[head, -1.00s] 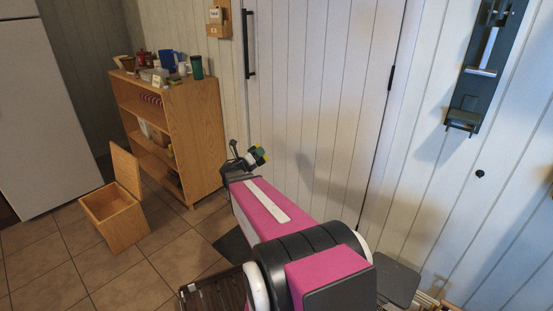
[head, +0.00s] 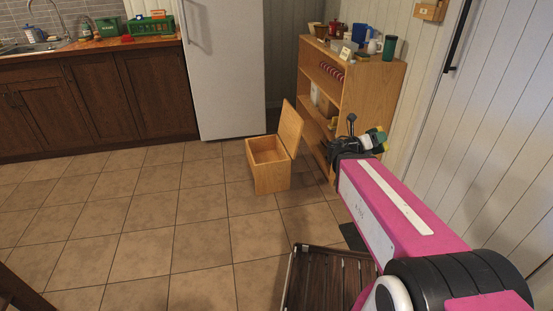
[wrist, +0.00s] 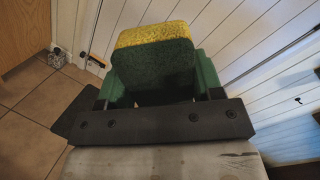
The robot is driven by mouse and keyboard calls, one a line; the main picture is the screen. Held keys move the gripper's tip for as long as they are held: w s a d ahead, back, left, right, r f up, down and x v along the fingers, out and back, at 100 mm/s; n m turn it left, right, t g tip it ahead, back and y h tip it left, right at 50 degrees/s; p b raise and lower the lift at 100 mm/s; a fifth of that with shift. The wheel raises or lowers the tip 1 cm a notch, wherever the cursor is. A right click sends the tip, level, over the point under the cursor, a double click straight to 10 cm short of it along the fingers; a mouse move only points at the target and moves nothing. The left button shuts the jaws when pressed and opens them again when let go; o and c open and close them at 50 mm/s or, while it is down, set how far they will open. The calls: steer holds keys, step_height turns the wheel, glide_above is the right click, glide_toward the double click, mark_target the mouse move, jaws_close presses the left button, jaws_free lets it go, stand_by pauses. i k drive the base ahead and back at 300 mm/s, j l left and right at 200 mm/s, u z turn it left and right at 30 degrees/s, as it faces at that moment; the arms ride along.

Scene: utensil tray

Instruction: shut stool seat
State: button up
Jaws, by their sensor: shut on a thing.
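The stool (head: 270,178) is a small light-wood box on the tiled floor, near the middle of the head view. Its seat (head: 291,127) is a hinged lid standing up and leaning slightly back on the right side, so the box is open at the top. My gripper (head: 376,141) is in the air to the right of the stool, in front of the shelf, apart from the stool. In the wrist view it is shut on a green and yellow sponge (wrist: 154,62). The inside of the stool shows only in part.
A wooden shelf (head: 372,85) with cups and boxes stands right behind the stool. A white fridge (head: 225,70) and dark cabinets (head: 100,100) line the back. A dark slatted thing (head: 325,280) lies low at the front. The tiled floor left of the stool is clear.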

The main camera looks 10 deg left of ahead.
mark_target(262, 161)
steer(key=i+j, duration=0.2)
steer(key=j, duration=0.25)
steer(key=i+j+z, duration=0.1)
steer(key=j, duration=0.35)
steer(key=i+j, duration=0.3)
steer(key=j, duration=0.2)
steer(key=i+j+z, duration=0.1)
steer(key=j, duration=0.35)
steer(key=i+j, duration=0.25)
steer(key=j, duration=0.25)
steer(key=i+j+z, duration=0.1)
steer(key=j, duration=0.4)
steer(key=i+j, duration=0.2)
steer(key=j, duration=0.3)
steer(key=i+j+z, duration=0.1)
steer(key=j, duration=0.4)
steer(key=i, duration=0.05)
